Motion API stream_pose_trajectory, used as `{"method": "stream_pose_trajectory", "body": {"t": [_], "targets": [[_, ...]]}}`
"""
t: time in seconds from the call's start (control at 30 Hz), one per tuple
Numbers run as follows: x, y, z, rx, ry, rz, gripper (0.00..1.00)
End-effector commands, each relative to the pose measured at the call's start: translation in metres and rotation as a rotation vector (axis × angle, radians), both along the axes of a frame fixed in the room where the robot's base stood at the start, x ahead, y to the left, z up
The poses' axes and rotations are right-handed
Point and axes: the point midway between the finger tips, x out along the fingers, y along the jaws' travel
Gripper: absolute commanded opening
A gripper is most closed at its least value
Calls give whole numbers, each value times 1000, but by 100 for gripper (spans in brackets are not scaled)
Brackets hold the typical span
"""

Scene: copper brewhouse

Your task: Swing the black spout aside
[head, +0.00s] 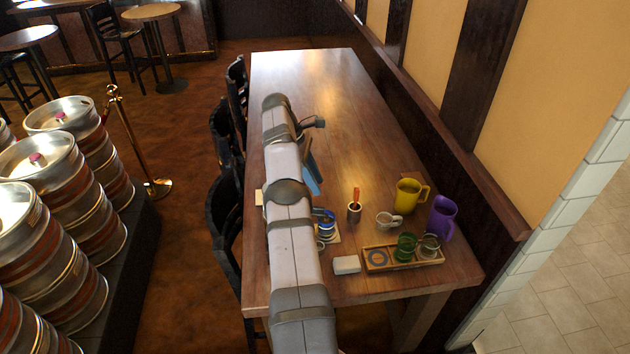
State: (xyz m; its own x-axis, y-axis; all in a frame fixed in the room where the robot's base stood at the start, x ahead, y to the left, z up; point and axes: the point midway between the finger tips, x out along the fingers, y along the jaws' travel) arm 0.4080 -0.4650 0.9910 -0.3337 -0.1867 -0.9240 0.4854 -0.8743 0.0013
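I cannot make out the black spout with certainty. A small dark piece (314,122) sticks out to the right of the far end of my arm, over the table. I cannot tell whether it is the spout or part of my wrist. My arm runs from the bottom of the picture up along the left part of the wooden table (345,100) and hides what lies behind it. I cannot make out gripper fingers or whether they hold anything.
A blue, dark-edged slab (313,178) and a blue item (325,226) stand partly behind my arm. Nearer right are a cup with an orange stick (354,212), a white cup (388,220), yellow mug (408,197), purple jug (441,218), wooden tray (378,267) and white block (346,265). The far table is clear.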

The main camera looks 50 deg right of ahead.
Motion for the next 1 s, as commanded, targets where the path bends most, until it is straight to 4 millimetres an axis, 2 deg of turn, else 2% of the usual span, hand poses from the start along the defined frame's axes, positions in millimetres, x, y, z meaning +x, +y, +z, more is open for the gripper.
{"method": "stream_pose_trajectory", "body": {"t": [0.2, 0.23, 0.33, 0.4, 0.47, 0.57, 0.6, 0.73, 0.8, 0.87, 1.0], "targets": [[0, 0, 0, 0, 0, 0, 30], [0, 0, 0, 0, 0, 0, 27], [-2, -1, -2, 0, 0, -4, 3], [-6, -6, -4, -4, -3, -15, 0], [-10, -13, 6, -23, -23, -28, 0], [-16, -28, 37, -71, -69, -53, 0], [-20, -33, 51, -91, -88, -65, 0], [-45, -38, 87, -109, -114, -105, 0], [-60, -33, 95, -87, -122, -123, 0], [-66, -28, 97, -73, -142, -130, 0], [-69, -18, 86, -77, -231, -237, 0]]}}
